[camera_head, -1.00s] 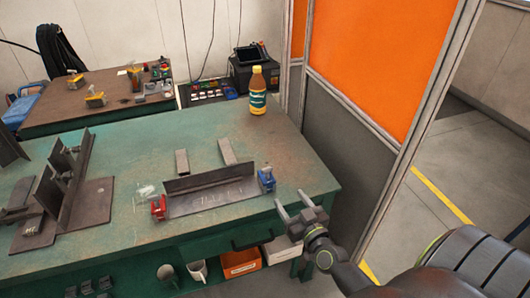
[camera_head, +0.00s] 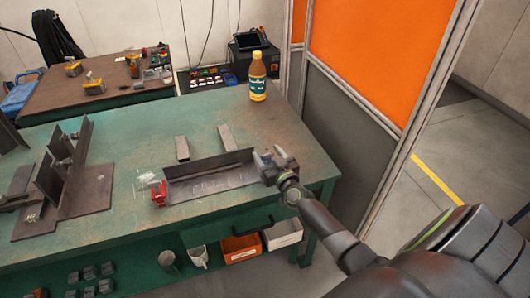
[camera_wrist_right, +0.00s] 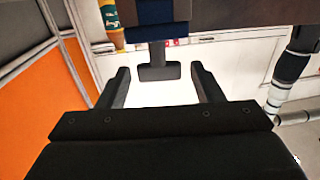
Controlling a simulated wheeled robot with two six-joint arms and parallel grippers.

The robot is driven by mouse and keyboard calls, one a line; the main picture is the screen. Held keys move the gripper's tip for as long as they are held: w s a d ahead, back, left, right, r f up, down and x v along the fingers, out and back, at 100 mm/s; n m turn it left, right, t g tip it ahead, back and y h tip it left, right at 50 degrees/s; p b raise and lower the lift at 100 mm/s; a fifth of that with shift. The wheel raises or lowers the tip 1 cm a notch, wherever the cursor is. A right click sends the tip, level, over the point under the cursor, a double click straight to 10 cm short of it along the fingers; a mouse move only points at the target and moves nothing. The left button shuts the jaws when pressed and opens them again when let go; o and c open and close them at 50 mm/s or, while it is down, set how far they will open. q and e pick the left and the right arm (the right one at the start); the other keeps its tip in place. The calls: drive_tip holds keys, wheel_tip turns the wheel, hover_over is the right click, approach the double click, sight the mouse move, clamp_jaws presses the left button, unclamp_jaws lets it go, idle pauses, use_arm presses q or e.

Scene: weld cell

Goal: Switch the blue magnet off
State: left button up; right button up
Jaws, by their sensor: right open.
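The blue magnet (camera_wrist_right: 150,32) shows at the top of the right wrist view, with a dark knob or lever (camera_wrist_right: 158,72) pointing toward my gripper. In the head view the magnet is hidden behind my right gripper (camera_head: 268,156), at the right end of the steel angle piece (camera_head: 210,180). My right gripper also shows in the right wrist view (camera_wrist_right: 161,88). It is open, with the dark knob between the lines of its fingers, near the tips, and a gap on each side. I cannot tell whether the magnet is on or off. My left gripper is not in view.
A red magnet (camera_head: 159,194) sits at the angle piece's left end. A bottle (camera_head: 257,78) stands at the back of the green table (camera_head: 120,160). A welded steel fixture (camera_head: 68,180) fills the left side. An orange-and-grey partition (camera_head: 345,130) stands close on the right.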

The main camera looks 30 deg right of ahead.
drive_tip(key=shift+w+d, duration=0.15)
drive_tip(key=shift+w, duration=1.1)
drive_tip(key=shift+c, duration=0.3)
